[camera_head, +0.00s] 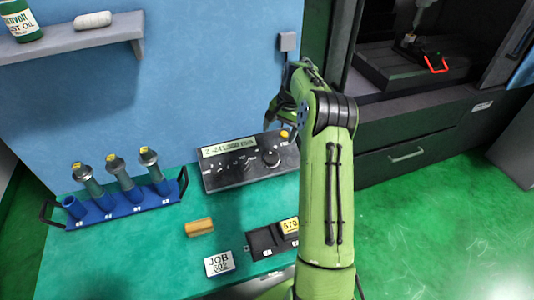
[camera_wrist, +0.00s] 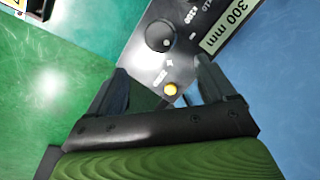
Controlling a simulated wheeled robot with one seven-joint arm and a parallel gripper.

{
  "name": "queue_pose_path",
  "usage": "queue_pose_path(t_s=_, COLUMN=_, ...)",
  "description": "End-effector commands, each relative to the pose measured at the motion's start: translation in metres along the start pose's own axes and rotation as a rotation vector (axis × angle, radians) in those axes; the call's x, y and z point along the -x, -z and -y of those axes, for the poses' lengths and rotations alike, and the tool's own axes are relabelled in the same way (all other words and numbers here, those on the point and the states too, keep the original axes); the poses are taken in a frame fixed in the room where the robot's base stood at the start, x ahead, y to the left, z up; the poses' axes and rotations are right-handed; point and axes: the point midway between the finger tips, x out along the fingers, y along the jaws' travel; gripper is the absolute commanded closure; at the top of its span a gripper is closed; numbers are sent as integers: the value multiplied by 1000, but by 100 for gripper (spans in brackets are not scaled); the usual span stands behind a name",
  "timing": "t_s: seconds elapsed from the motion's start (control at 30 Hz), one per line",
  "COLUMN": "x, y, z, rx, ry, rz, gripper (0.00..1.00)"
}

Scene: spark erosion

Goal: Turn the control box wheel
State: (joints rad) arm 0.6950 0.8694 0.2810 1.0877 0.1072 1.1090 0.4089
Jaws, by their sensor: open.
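The control box (camera_head: 228,180) is a dark panel with a lit display, at the back of the green bench against the blue wall. Its wheel (camera_head: 271,157) is a round black knob on the right part of the panel. In the wrist view the wheel (camera_wrist: 159,36) is ahead of the fingers, upper middle. My gripper (camera_wrist: 160,78) is open and empty, its fingers spread either side of the box's corner with the yellow button (camera_wrist: 171,89). It does not visibly touch the wheel. In the head view my gripper is partly hidden by my green arm.
A blue rack (camera_head: 122,209) with several tool holders stands left on the bench. A shelf (camera_head: 85,40) hangs upper left; a machine (camera_head: 415,130) stands right.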

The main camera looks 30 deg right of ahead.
Motion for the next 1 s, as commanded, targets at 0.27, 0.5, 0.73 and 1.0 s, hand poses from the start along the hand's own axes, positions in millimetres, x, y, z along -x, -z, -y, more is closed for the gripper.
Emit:
queue_pose_path(t_s=0.27, x=-74, y=-2, z=0, rx=3, ry=-2, rz=5, gripper=17)
queue_pose_path(t_s=0.5, x=-119, y=-1, z=0, rx=4, ry=-1, rz=2, gripper=17)
queue_pose_path(t_s=0.73, x=-127, y=-1, z=0, rx=4, ry=-1, rz=0, gripper=17)
queue_pose_path(t_s=1.0, x=-127, y=-1, z=0, rx=4, ry=-1, rz=0, gripper=40)
